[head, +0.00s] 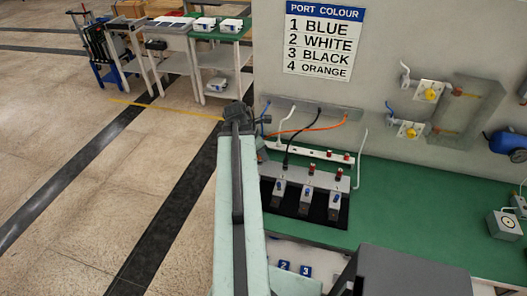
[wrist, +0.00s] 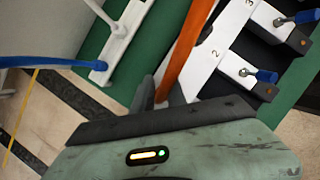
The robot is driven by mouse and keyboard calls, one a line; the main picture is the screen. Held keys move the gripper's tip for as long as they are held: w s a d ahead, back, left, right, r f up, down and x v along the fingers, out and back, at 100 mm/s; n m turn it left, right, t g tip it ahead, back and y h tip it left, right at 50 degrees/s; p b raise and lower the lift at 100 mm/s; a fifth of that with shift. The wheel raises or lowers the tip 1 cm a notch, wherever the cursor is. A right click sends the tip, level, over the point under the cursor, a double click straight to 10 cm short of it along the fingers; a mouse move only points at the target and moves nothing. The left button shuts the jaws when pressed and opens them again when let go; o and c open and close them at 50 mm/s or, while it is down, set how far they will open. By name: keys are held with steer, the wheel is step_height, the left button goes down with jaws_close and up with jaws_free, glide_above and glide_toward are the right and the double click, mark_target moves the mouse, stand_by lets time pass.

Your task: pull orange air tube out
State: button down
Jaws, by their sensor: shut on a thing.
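The orange air tube (head: 318,127) arcs out from the grey wall panel and runs left towards the end of my arm in the head view. In the wrist view the orange tube (wrist: 187,45) comes down from the top edge into my gripper (wrist: 163,98). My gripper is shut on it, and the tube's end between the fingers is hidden. A white valve block (wrist: 240,68) numbered 2 with a blue lever lies right of the tube, and a block numbered 3 lies beyond it. My arm hides the gripper in the head view.
A black tube (head: 290,143), a white tube (head: 286,119) and a blue tube (wrist: 45,62) are close by. A white strip (head: 308,151) with red fittings stands behind the valve blocks (head: 306,199). The wall sign (head: 323,42) lists 4 as orange.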

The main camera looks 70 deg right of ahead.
steer(key=shift+r, duration=0.15)
steer(key=shift+r+p, duration=1.25)
steer(key=shift+p, duration=0.1)
steer(key=shift+r, duration=0.1)
steer(key=shift+s+r+p, duration=0.1)
steer(key=shift+r+p, duration=1.65)
steer(key=shift+p, duration=0.1)
